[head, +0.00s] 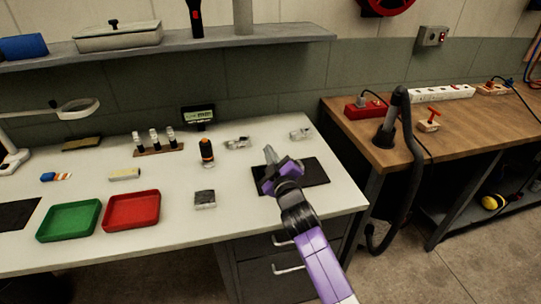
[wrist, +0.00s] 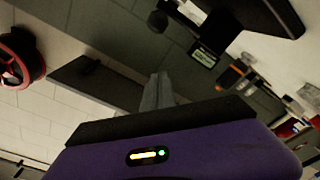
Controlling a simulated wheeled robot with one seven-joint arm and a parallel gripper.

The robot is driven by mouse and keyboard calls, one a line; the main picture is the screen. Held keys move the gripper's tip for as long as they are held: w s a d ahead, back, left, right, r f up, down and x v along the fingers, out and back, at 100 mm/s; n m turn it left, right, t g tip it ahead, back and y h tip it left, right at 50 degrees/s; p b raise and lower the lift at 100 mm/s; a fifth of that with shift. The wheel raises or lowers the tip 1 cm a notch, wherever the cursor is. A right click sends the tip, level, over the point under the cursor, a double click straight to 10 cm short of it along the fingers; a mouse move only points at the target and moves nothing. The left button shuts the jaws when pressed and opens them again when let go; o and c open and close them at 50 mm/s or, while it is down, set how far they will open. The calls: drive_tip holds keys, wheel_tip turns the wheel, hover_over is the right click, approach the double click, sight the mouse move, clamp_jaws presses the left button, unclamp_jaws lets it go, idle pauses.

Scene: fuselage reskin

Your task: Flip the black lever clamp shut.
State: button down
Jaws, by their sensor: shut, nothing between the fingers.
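I cannot make out a black lever clamp for certain in either view. Two small greyish metallic pieces, one (head: 238,143) left of my gripper and one (head: 301,133) at the back right of the white table, are too small to identify. My gripper (head: 269,152) is above the black mat (head: 317,173), its fingers together and empty, pointing toward the back of the table. My arm hides part of the mat. In the wrist view the shut grey fingers (wrist: 157,92) show beyond the purple housing, touching nothing that I can see.
On the white table (head: 175,218) are a green tray (head: 68,220), a red tray (head: 132,211), a small grey block (head: 205,199), an orange-and-black tool (head: 207,152) and a vial rack (head: 158,150). A black hose (head: 414,150) hangs by the wooden bench (head: 465,125) at right.

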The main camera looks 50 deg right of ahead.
drive_tip(key=s+a+r, duration=0.2)
drive_tip(key=s+a, duration=0.3)
drive_tip(key=s, duration=0.2)
drive_tip(key=shift+s+a+b, duration=0.2)
drive_tip(key=shift+s+b, duration=0.05)
drive_tip(key=shift+b, duration=0.2)
drive_tip(key=shift+r, duration=0.1)
